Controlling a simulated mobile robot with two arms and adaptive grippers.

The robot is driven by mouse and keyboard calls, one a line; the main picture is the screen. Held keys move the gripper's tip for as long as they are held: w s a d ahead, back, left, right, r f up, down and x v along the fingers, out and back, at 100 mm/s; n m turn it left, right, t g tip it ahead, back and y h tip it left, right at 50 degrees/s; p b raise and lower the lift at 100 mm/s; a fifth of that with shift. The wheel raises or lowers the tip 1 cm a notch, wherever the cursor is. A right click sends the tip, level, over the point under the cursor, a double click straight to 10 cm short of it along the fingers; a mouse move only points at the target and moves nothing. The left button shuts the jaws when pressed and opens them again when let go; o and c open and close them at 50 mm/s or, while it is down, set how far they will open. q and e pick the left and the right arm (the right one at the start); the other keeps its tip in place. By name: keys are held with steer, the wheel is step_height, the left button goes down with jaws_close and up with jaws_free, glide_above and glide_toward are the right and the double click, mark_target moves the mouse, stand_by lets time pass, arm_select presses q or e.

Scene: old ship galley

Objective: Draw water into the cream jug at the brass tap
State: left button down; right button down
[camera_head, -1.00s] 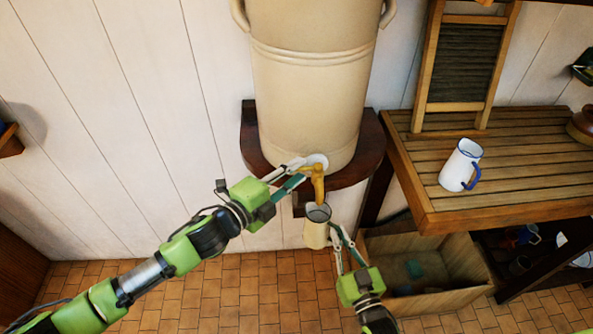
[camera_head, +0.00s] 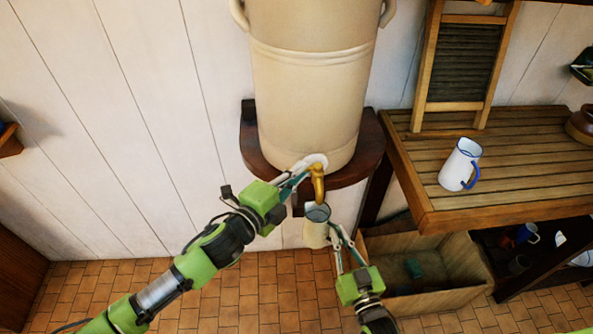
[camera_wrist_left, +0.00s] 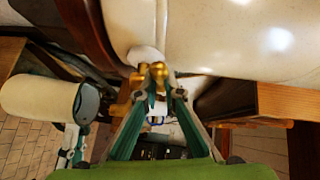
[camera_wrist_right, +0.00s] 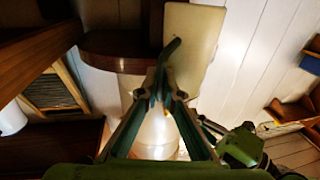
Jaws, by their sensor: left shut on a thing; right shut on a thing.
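The cream jug (camera_head: 314,234) is upright, its mouth under the brass tap (camera_head: 319,186). My right gripper (camera_head: 335,232) is shut on the jug's handle from the right. The jug's pale side also shows in the right wrist view (camera_wrist_right: 198,35). My left gripper (camera_head: 300,175) is shut on the tap's handle, which shows between the fingertips in the left wrist view (camera_wrist_left: 158,70). The jug lies at the left there (camera_wrist_left: 38,97). Its mouth looks grey-blue; I cannot tell the water level or see a clear stream.
The big cream urn (camera_head: 310,80) stands on a dark wood shelf (camera_head: 252,150). At right, a slatted table (camera_head: 510,190) bears a white jug with a blue handle (camera_head: 460,165) and a washboard (camera_head: 464,65). A wooden crate (camera_head: 440,302) is on the tiled floor below.

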arm_select(q)
steer(key=shift+s+n+t+y, duration=0.3)
steer(key=shift+n+t+y, duration=0.3)
steer(key=shift+n+y, duration=0.3)
steer(key=c, duration=2.2)
jaws_free()
steer(key=shift+o, duration=0.2)
steer(key=v, duration=1.2)
